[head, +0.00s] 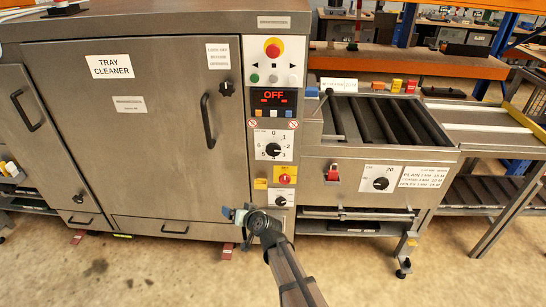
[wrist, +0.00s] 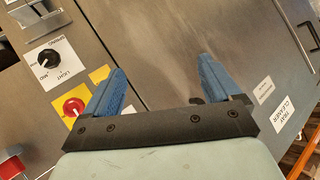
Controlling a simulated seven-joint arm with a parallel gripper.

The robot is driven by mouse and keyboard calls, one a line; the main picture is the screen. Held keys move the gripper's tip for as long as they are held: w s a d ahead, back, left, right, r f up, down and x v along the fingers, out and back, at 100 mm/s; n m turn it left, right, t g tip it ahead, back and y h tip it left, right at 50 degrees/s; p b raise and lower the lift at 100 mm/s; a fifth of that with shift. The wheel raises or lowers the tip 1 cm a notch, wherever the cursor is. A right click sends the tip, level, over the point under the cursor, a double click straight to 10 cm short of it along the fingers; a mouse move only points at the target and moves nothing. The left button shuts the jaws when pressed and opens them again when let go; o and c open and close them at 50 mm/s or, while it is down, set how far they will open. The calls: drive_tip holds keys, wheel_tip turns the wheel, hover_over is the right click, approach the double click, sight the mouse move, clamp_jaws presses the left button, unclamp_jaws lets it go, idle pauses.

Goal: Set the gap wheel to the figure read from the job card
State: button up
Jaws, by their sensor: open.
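A black knob (head: 380,184) sits on a white plate under the roller bed, with "20" printed above it; I cannot read its setting. A printed card (head: 419,177) right of it has several lines, beginning with "PLAIN"; the figures are too small to be sure of. A small white card (head: 339,85) stands at the back of the roller bed. My gripper (head: 233,213) is low in front of the cleaner door, left of these and apart from them. In the wrist view its blue fingers (wrist: 160,88) are spread with nothing between them.
The cleaner's control strip has an OFF display (head: 273,97), a numbered dial (head: 272,143) and a red switch (head: 284,178), which also shows in the wrist view (wrist: 73,107). A small red-handled switch (head: 333,173) is left of the black knob. Open floor lies in front.

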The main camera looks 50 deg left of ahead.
drive_tip(key=w+a+r+m+t+y, duration=0.2)
drive_tip(key=w+a+r+t, duration=0.1)
drive_tip(key=w+r+t, duration=0.3)
drive_tip(key=t+h, duration=0.1)
drive_tip(key=t, duration=0.5)
approach(273, 150)
drive_tip(key=x, duration=0.8)
drive_tip(key=shift+w+r, duration=0.1)
drive_tip(key=shift+r, duration=0.05)
drive_tip(key=shift+c, duration=0.4)
drive_tip(key=c, duration=0.9)
